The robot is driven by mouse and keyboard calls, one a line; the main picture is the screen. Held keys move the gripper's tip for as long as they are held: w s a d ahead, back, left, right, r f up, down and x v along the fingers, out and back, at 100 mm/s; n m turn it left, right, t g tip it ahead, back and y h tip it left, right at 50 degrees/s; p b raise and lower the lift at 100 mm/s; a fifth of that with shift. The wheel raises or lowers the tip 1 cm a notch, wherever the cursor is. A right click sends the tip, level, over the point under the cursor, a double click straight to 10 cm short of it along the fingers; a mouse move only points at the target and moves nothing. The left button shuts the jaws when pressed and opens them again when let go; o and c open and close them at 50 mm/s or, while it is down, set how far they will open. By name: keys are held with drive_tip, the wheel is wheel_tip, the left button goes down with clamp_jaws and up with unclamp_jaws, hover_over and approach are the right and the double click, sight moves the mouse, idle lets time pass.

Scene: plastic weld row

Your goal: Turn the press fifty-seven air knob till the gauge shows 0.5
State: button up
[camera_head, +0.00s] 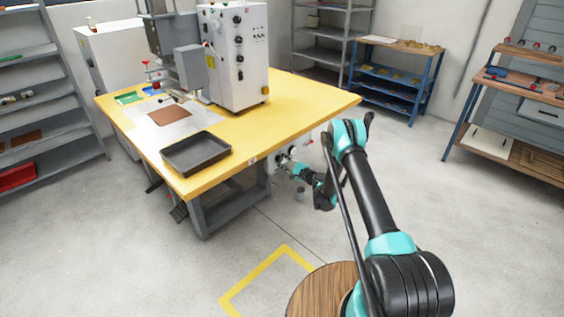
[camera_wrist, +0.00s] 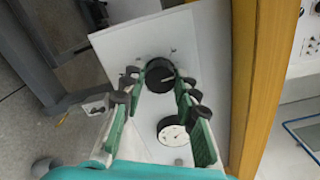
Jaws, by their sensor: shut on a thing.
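The black round air knob (camera_wrist: 160,74) sits on a white plate (camera_wrist: 205,48) under the edge of the yellow table, with a pale line on its face. My gripper (camera_wrist: 157,84) is shut on the knob, one green-backed finger on each side. The white-faced, black-rimmed gauge (camera_wrist: 173,132) is beside the knob, between my fingers in the picture; its needle is too small to read. In the head view my gripper (camera_head: 287,161) reaches below the table's right edge, and the knob and gauge are too small to make out.
The yellow table (camera_head: 310,93) carries a white press cabinet (camera_head: 238,60) and a dark tray (camera_head: 196,154). A grey table leg (camera_wrist: 32,50) stands beside the plate. A blue shelf unit (camera_head: 392,80) is at the back.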

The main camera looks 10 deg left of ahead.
drive_tip(key=shift+d+f+m, duration=0.1)
drive_tip(key=shift+d+m, duration=0.05)
drive_tip(key=shift+m, duration=1.65)
drive_tip(key=o, duration=1.1)
drive_tip(key=shift+o, duration=0.2)
